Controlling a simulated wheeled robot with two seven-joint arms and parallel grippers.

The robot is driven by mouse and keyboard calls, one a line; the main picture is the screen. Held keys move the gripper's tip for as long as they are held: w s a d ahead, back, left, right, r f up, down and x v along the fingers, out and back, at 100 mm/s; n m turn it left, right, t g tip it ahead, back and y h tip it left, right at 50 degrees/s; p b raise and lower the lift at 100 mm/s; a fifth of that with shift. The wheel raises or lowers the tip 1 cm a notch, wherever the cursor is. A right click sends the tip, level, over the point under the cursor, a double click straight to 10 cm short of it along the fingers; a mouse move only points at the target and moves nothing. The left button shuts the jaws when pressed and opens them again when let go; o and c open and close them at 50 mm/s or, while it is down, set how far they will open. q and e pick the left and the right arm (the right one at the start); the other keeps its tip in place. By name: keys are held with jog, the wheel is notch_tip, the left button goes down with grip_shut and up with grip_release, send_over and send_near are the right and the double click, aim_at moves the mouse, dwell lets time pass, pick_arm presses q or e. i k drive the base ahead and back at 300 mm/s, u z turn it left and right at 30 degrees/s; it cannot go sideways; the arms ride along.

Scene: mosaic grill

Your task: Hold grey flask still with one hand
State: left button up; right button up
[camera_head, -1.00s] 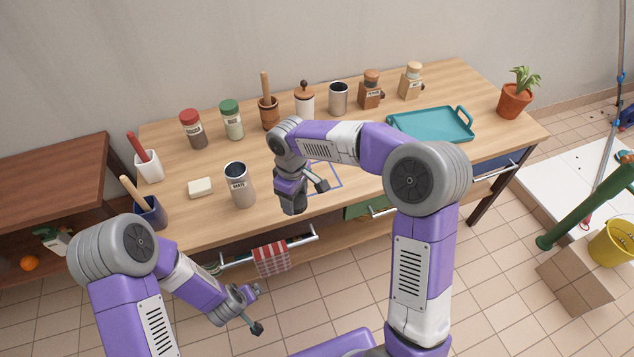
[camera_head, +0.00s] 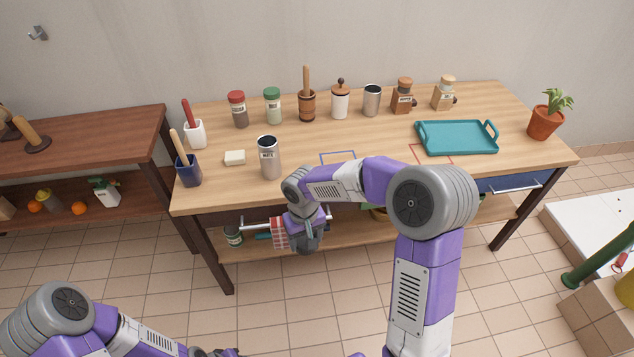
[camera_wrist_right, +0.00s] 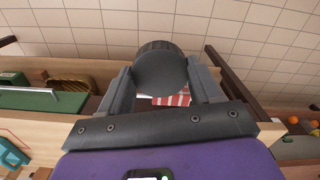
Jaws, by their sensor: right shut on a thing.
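My right gripper (camera_head: 306,240) hangs in front of the table's front edge, near the towel rail. In the right wrist view its two fingers (camera_wrist_right: 162,85) are shut on a dark grey round thing with a ribbed rim, which I take as the grey flask (camera_wrist_right: 160,72). Only its round end shows there; its body is hidden. In the head view the flask is hard to tell apart from the grey gripper. My left gripper (camera_head: 217,352) shows only in part at the bottom edge, away from the table, and its fingers are not clear.
The wooden table (camera_head: 390,142) bears a steel can (camera_head: 268,160), a butter-coloured block (camera_head: 235,158), a teal tray (camera_head: 457,138) and a back row of jars and grinders. A red checked towel (camera_head: 280,234) hangs beside my right gripper. Floor in front is clear.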

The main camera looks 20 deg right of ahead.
aim_at(267, 145)
jog(key=u, duration=0.3)
jog(key=k, duration=0.6)
jog(key=z, duration=0.7)
jog(key=i, duration=1.5)
jog(key=u, duration=0.35)
